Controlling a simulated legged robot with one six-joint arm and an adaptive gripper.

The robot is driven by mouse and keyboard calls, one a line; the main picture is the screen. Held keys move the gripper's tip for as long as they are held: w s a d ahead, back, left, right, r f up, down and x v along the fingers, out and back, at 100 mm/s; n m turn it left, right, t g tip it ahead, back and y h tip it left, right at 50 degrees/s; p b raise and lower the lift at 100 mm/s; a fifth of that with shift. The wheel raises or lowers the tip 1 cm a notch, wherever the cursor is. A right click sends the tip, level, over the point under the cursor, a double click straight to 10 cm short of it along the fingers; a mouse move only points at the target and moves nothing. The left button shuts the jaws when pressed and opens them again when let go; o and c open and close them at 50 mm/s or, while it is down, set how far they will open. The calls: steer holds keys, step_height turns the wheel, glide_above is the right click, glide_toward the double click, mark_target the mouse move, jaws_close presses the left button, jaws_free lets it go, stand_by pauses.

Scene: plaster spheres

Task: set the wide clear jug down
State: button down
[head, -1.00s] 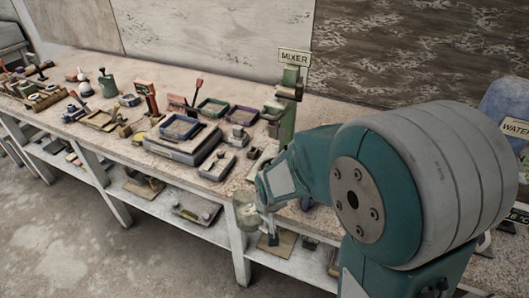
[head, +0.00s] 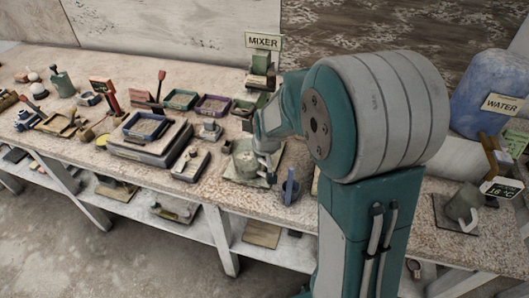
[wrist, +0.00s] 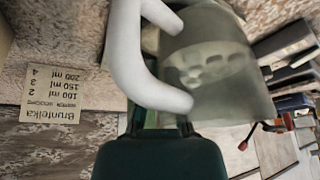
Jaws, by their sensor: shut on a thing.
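The wide clear jug (head: 245,166) is at the front of the bench below the mixer, over a pale square mat (head: 272,178). I cannot tell whether its base touches the mat. My gripper (head: 268,146) is shut on the jug from its right side. In the wrist view the jug (wrist: 222,72) shows large and cloudy, with a thick white handle (wrist: 126,48) toward my gripper (wrist: 160,124). The fingertips are largely hidden behind the handle.
The green mixer (head: 261,68) with its sign stands behind. A blue upright tool (head: 289,187) is close at the front right. A blue water container (head: 486,92) and a grey mug (head: 463,207) are at the right.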

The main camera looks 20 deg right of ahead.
steer(key=w+d, duration=0.2)
steer(key=shift+w, duration=0.4)
steer(key=shift+w+d, duration=0.25)
steer(key=shift+w, duration=0.55)
step_height(320, 180, down, 3)
steer(key=shift+s+a+r, duration=0.1)
steer(key=shift+d+f, duration=0.25)
steer(key=shift+f, duration=0.05)
steer(key=c, duration=0.8)
jaws_free()
steer(key=shift+f, duration=0.1)
steer(key=shift+a, duration=0.15)
